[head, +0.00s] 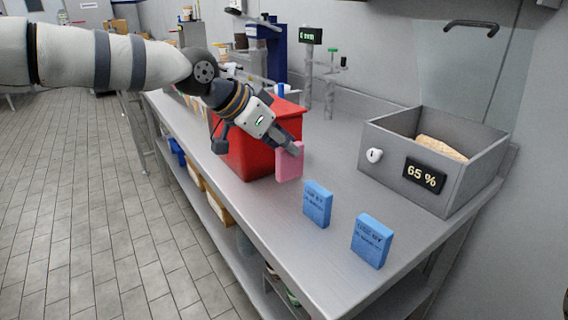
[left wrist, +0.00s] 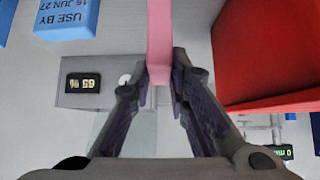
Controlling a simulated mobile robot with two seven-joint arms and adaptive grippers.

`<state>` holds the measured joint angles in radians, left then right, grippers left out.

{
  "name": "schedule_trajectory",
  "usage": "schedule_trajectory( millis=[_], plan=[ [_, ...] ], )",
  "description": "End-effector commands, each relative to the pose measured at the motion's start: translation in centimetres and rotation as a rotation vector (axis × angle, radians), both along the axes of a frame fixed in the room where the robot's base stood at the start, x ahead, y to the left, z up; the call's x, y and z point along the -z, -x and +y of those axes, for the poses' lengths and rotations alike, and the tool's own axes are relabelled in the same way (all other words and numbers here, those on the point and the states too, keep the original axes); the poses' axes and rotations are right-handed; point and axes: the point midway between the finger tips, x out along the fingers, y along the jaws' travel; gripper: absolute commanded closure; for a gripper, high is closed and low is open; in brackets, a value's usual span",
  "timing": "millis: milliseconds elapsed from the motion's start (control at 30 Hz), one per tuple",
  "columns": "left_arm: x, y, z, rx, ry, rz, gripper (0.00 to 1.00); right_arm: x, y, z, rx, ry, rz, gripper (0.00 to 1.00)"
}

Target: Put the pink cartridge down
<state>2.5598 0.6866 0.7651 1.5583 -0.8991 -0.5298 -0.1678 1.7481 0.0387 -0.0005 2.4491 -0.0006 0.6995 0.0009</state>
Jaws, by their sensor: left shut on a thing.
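The pink cartridge (head: 288,163) is an upright flat block in front of the red bin's right side in the head view. My left gripper (head: 294,149) is shut on its upper part. In the left wrist view the pink cartridge (left wrist: 160,40) stands between the two fingertips (left wrist: 159,76). Whether its bottom touches the counter cannot be told. My right gripper is in neither view.
A red bin (head: 240,150) is right beside the cartridge. Two blue cartridges (head: 317,204) (head: 371,241) stand upright on the metal counter (head: 270,210), nearer its front. A grey box (head: 388,168) reading 65 % is at the right. Bare counter lies between.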

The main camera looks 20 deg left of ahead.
Motion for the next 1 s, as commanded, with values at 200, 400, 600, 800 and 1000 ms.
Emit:
schedule_trajectory(
  millis=[200, 400, 600, 800, 1000],
  plan=[
    [3.2, -0.7, 1.1, -0.001, 0.001, 0.000, 1.00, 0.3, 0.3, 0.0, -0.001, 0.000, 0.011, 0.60],
    [4.2, -0.7, 1.0, 0.000, 0.002, -0.007, 1.00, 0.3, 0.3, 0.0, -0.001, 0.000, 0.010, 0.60],
    [4.3, -0.7, 1.0, 0.000, 0.001, -0.006, 1.00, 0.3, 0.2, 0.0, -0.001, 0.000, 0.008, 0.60],
    [4.4, -0.7, 1.0, 0.000, 0.001, -0.006, 0.64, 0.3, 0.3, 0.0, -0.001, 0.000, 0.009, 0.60],
    [4.3, -0.7, 1.0, 0.000, 0.001, -0.006, 0.64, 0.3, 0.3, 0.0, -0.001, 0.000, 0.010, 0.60]
  ],
)
